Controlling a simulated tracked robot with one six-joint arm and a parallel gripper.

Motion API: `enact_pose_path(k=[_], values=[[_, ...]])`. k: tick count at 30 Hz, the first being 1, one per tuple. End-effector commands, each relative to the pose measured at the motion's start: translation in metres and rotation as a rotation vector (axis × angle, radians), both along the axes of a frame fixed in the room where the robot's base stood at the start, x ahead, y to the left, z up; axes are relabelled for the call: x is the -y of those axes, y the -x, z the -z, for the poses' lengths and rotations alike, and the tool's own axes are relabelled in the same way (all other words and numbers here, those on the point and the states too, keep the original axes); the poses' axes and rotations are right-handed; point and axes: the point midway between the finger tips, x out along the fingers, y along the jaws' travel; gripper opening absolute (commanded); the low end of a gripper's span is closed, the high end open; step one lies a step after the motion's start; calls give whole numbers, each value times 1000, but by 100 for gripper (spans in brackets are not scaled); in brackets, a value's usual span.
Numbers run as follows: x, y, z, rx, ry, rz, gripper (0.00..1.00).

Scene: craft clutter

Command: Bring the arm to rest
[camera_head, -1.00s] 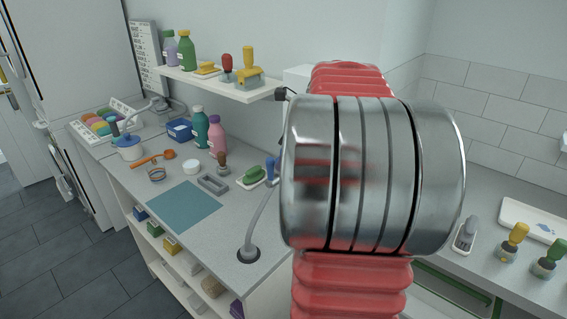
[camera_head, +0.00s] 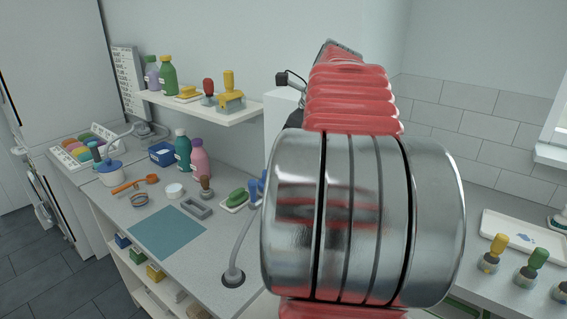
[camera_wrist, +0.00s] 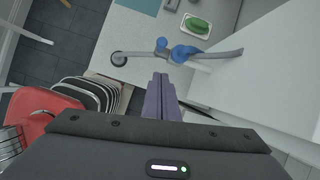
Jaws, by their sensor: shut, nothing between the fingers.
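My gripper (camera_wrist: 160,84) shows in the wrist view with its two purple-grey fingers together and nothing between them. It is over the area beside the worktop, near a grey hose (camera_wrist: 143,54) with a blue part (camera_wrist: 186,53) on it. In the head view my red and metal arm stands upright, right of the middle, and hides what is behind it. My fingers cannot be made out there.
The worktop (camera_head: 208,264) at left holds a teal mat (camera_head: 167,232), bottles, a grey frame (camera_head: 197,208) and a green-topped dish (camera_head: 236,199). A shelf (camera_head: 205,108) hangs above. At right, a counter holds stamps (camera_head: 493,254) and a white tray (camera_head: 522,238).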

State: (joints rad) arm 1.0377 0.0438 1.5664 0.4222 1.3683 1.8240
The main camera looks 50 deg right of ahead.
Motion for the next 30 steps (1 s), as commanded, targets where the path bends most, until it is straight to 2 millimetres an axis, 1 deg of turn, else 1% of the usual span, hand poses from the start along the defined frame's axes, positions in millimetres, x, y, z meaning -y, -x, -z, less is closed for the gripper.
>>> enact_pose_path(k=[15, 19, 23, 25, 30], values=[[0, 0, 1, 0, 0, -3, 0], [0, -1, 1, 3, 18, -37, 0], [4, -2, 0, 12, 80, -129, 0], [8, -1, 4, 10, 129, -200, 0], [12, 8, 30, -20, 241, -407, 0]])
